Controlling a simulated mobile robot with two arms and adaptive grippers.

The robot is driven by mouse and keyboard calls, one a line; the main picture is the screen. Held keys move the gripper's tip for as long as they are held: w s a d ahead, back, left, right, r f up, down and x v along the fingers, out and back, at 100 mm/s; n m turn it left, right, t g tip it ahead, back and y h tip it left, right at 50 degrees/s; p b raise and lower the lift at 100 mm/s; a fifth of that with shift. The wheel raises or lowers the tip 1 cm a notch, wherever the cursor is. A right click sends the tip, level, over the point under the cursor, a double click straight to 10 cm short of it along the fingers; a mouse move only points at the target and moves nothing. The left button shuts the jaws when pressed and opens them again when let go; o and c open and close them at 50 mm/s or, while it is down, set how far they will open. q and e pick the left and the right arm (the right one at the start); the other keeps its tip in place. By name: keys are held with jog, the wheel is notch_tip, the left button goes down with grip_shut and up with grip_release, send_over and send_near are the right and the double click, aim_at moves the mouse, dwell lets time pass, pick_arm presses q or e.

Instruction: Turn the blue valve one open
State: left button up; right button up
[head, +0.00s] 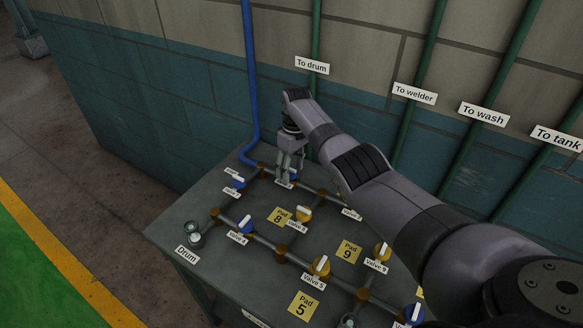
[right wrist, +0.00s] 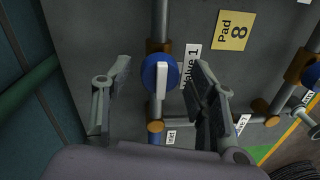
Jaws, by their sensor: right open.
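Valve 1 (right wrist: 162,74) is a blue round valve with a white bar handle, on a grey pipe. Its handle lies roughly along the pipe in the right wrist view. The label beside it (right wrist: 190,66) reads "Valve 1". In the head view, blue valve 1 (head: 294,175) is mostly hidden by my right gripper (head: 284,180). In the right wrist view my right gripper (right wrist: 160,66) is open, with one finger on each side of the valve and handle. Neither finger appears to touch the handle. My left gripper is not in view.
The table (head: 180,231) carries a pipe grid with blue valves such as valve 4 (head: 245,224) and yellow ones such as valve 5 (head: 321,266). A yellow Pad 8 sign (head: 281,216) lies near. Behind stands the wall with a blue pipe (head: 249,80) and green pipes.

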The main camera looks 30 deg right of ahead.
aim_at(294, 169)
notch_tip(294, 169, up, 12)
jog(key=shift+w+d, duration=0.15)
jog(key=shift+d, duration=0.3)
dwell(0.7)
